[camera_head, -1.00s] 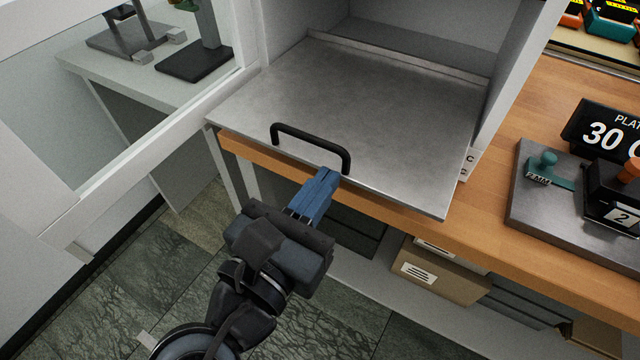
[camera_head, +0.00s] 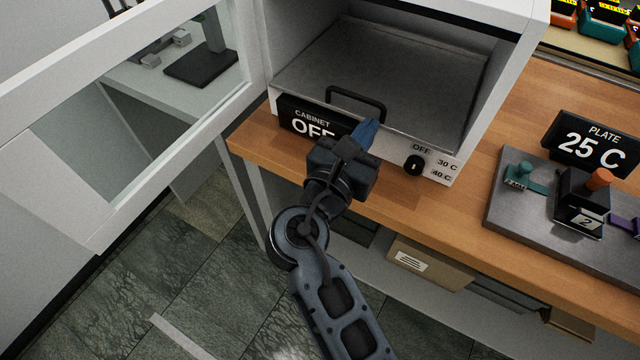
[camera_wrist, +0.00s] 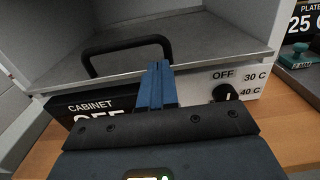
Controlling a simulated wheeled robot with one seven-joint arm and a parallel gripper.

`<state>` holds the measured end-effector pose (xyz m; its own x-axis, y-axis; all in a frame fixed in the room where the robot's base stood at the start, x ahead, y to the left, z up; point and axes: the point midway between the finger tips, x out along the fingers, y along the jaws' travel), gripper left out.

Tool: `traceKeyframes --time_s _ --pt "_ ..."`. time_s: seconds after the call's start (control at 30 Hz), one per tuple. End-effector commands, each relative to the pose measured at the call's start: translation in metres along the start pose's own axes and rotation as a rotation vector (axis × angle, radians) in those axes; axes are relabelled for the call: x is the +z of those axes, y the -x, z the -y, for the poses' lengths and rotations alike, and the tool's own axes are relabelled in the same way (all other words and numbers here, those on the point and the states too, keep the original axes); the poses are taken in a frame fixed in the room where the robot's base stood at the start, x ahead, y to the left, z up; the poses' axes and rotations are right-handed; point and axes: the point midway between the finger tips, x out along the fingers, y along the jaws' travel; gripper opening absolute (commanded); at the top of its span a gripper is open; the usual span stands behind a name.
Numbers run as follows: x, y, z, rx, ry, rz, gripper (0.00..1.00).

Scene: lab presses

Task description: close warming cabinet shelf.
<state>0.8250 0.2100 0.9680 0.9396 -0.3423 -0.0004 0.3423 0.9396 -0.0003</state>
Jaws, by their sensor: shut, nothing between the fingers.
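The metal shelf (camera_head: 400,85) lies inside the white warming cabinet (camera_head: 540,12), its front edge about level with the cabinet's front. A black handle (camera_head: 357,93) stands up near that front edge. My gripper (camera_head: 370,128) is shut and empty, with its blue fingers at the shelf's front edge just below the handle's right end. In the wrist view the fingers (camera_wrist: 157,72) point at the shelf edge beside the handle (camera_wrist: 125,45); I cannot tell whether they touch. The cabinet door (camera_head: 130,120) hangs open to the left.
The cabinet front has a display reading OFF (camera_head: 312,120) and a black knob (camera_head: 413,165). A plate device (camera_head: 510,205) with a 25 C display (camera_head: 592,143) stands on the wooden bench (camera_head: 455,215) at right. Boxes (camera_head: 430,263) sit underneath.

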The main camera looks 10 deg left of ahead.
Motion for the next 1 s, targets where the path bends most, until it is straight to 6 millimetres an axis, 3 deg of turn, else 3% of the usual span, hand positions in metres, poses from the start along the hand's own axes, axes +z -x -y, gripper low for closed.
traceKeyframes --time_s 0.1,0.33,1.0 --pt "0.002 -0.025 0.001 -0.005 0.0 -0.001 0.0" --pt "0.0 -0.051 0.0 -0.001 0.0 0.0 0.0" --pt "0.003 -0.061 0.002 -0.005 -0.005 0.001 0.0"
